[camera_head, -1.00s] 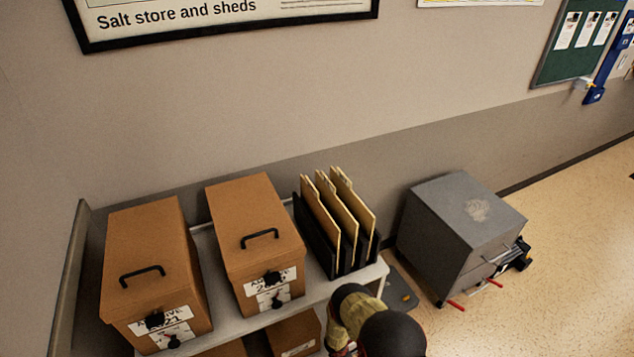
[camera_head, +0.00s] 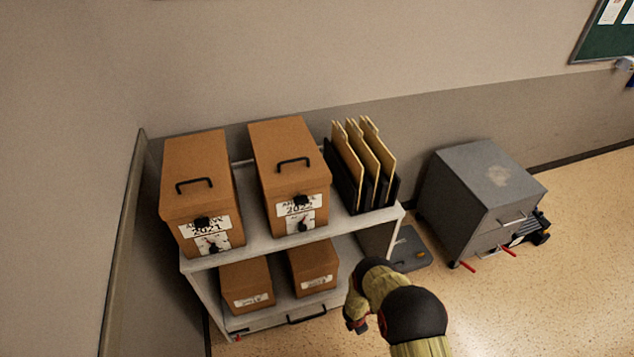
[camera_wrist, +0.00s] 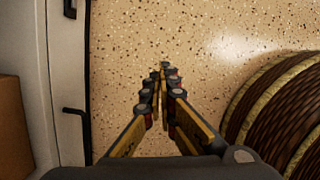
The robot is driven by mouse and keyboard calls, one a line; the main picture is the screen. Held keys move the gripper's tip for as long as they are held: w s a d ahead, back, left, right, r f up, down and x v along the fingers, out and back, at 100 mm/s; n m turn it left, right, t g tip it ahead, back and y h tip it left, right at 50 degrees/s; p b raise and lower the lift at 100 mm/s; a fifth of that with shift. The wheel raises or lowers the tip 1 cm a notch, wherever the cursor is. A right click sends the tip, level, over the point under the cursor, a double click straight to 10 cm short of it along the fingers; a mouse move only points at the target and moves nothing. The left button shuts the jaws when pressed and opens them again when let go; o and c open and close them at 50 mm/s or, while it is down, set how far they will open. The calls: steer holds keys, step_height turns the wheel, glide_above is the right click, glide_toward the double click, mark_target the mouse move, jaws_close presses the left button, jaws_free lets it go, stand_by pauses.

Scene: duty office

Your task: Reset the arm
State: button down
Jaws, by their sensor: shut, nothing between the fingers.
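My gripper (camera_wrist: 163,70) is in the middle of the wrist view, pointing down over the speckled floor. Its yellow and black fingers meet at the tips and hold nothing. In the head view my arm rises from the bottom edge, right of the shelf unit's front, and its far end hides part of the floor. The fingers cannot be made out clearly there.
A white shelf unit (camera_head: 275,240) bears two brown archive boxes (camera_head: 197,180) (camera_head: 284,160) and a black folder rack (camera_head: 344,183), with smaller boxes (camera_head: 246,280) below. A grey cabinet (camera_head: 485,185) with red-tipped parts stands right. A ribbed brown round object (camera_wrist: 285,110) is close right in the wrist view. Floor is clear at right.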

steer(key=s+d+r+m+g+h, duration=0.2)
steer(key=s+d+r+m, duration=0.25)
steer(key=s, duration=0.35)
step_height(320, 180, up, 42)
steer(key=w+m+g, duration=0.2)
steer(key=w+m, duration=0.1)
steer(key=m, duration=1)
steer(key=s+a+r+m+t+y, duration=0.1)
steer(key=s+r, duration=0.4)
steer(key=r, duration=0.8)
steer(key=s+a+r+m+t+y, duration=0.2)
steer(key=s+r, duration=0.4)
steer(key=r, duration=0.7)
steer(key=s+a+r+m+t+y, duration=0.1)
steer(key=s+r+m+t, duration=0.2)
steer(key=r, duration=1)
steer(key=s+t, duration=0.2)
steer(key=s, duration=0.1)
steer(key=shift+a+r, duration=0.15)
steer(key=shift+r, duration=0.25)
